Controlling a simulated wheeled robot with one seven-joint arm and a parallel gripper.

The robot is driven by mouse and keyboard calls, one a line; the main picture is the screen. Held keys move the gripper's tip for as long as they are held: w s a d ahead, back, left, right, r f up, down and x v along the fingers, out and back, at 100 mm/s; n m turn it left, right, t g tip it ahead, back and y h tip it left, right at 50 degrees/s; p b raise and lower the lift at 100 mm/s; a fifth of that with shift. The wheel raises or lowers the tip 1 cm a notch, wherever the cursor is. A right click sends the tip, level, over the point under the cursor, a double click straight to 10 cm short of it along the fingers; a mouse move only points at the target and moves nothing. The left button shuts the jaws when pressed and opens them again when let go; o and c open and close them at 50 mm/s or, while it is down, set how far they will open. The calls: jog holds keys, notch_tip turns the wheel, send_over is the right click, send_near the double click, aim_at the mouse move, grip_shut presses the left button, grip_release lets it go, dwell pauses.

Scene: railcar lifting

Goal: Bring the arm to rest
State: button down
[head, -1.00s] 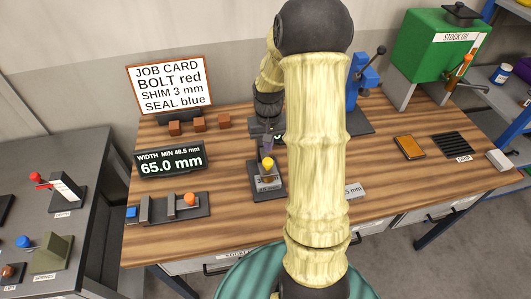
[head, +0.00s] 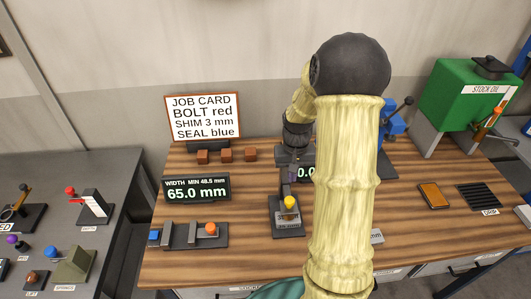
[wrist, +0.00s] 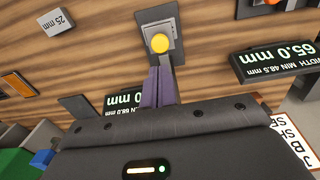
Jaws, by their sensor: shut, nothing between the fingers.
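My arm, cream with black joints, reaches over the wooden bench (head: 270,258) in the head view. My gripper (head: 287,188) points down just behind a small dark stand (head: 289,230) with a yellow knob (head: 289,202). In the wrist view the purple fingers (wrist: 160,75) are shut and empty. Their tips are close to the yellow knob (wrist: 160,44); whether they touch it I cannot tell. My forearm hides part of the bench and of a second display behind the gripper.
A 65.0 mm display (head: 196,189), a job card (head: 204,117) and a slide fixture with an orange knob (head: 211,229) stand left. A blue press (head: 394,122), green oil tank (head: 466,98) and orange block (head: 433,195) are right. A grey side table (head: 60,170) holds several fixtures.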

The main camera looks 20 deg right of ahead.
jog(key=s+a+n+t+b, duration=0.2)
jog(key=s+a+b, duration=0.5)
jog(key=s+a, duration=0.5)
jog(key=shift+s+a+f+n+t, duration=0.2)
jog(key=shift+s+a+n+t, duration=0.1)
jog(key=shift+a+n, duration=0.45)
jog(key=shift+a, duration=0.1)
jog(key=shift+w, duration=0.15)
dwell(1.1)
